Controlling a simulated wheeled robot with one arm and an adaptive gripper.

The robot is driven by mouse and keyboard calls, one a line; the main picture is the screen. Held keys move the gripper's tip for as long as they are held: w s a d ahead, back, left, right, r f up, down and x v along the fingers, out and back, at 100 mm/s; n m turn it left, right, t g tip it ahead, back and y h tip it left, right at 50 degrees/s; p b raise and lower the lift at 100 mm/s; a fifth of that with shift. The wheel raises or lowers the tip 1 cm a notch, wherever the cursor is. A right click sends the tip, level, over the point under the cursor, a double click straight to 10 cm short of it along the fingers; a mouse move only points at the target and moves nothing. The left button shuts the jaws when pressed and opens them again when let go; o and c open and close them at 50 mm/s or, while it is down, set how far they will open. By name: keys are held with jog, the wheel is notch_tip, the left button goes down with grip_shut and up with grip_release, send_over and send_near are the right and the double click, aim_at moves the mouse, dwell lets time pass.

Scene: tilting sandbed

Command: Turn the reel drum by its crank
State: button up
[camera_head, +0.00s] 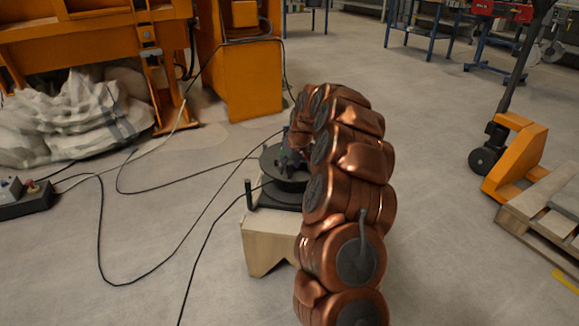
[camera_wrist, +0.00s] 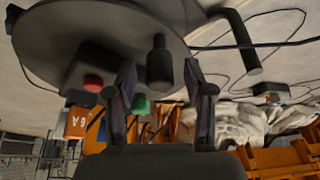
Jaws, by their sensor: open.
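The black reel drum (camera_head: 270,160) sits on a dark base on a pale wooden block, partly hidden behind my copper arm. In the wrist view its round flange (camera_wrist: 55,35) fills the upper left. A dark upright knob (camera_wrist: 160,50), which looks like the crank handle, stands out from the flange. My gripper (camera_wrist: 160,78) is open, with one finger on each side of the knob in the picture. A gap shows on both sides; I cannot tell how deep the knob sits between the fingers. In the head view my gripper is mostly hidden at the drum.
A dark post (camera_head: 249,195) stands at the base's left corner. A box with a red button (camera_wrist: 93,83) and a green button (camera_wrist: 141,103) shows near my fingers. Black cables (camera_head: 150,190) cross the floor. An orange pallet truck (camera_head: 515,155) stands right; floor between is clear.

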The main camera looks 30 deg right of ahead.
grip_shut()
dwell(0.3)
dwell(0.3)
